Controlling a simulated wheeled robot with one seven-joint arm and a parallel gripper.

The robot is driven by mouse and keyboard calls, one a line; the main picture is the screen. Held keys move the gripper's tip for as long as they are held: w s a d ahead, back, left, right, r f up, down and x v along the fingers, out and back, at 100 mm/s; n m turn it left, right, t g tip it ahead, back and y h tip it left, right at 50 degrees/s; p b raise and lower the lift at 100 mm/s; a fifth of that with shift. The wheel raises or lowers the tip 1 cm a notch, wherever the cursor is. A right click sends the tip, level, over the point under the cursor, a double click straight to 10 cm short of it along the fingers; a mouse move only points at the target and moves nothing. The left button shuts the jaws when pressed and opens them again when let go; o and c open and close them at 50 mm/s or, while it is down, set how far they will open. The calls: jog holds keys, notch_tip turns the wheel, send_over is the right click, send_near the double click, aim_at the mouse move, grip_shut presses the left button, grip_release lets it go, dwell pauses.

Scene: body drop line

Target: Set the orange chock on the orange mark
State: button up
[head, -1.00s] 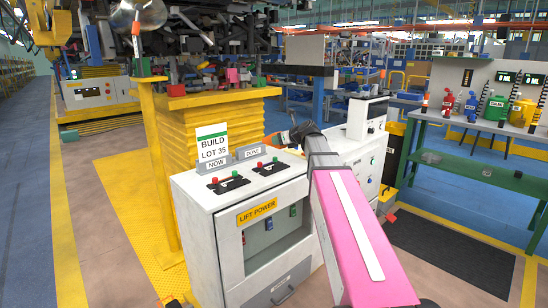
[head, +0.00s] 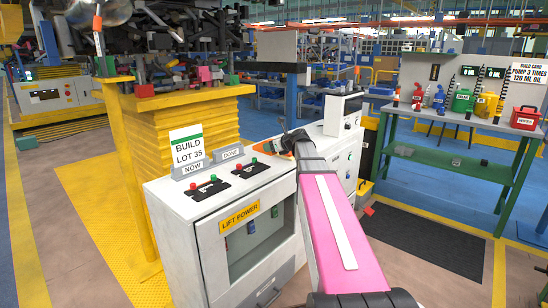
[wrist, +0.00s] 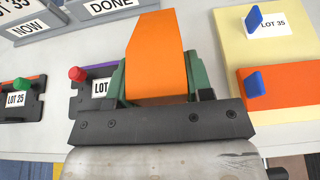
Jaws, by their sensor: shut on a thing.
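An orange chock (wrist: 157,62), a block with a slanted upper corner, is held between the green fingers of my gripper (wrist: 156,82) in the wrist view. The gripper is shut on it, above the white cabinet top. An orange pad (wrist: 292,112), which may be the orange mark, lies to the right, apart from the chock, with a blue peg (wrist: 255,84) on it. In the head view my gripper (head: 283,142) is over the back of the cabinet top, small and partly hidden by my arm.
A cream pad (wrist: 235,42) with a LOT 35 tag adjoins the orange pad. NOW and DONE signs (head: 228,153) and a BUILD LOT 35 card (head: 187,148) stand on the cabinet (head: 160,230).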

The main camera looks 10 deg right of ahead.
jog(key=shift+w+d+f, duration=0.2)
jog(key=shift+d+f, duration=0.35)
jog(key=shift+d, duration=0.3)
jog(key=shift+f, duration=1.95)
jog(key=o, duration=1.1)
jog(key=shift+f, duration=0.1)
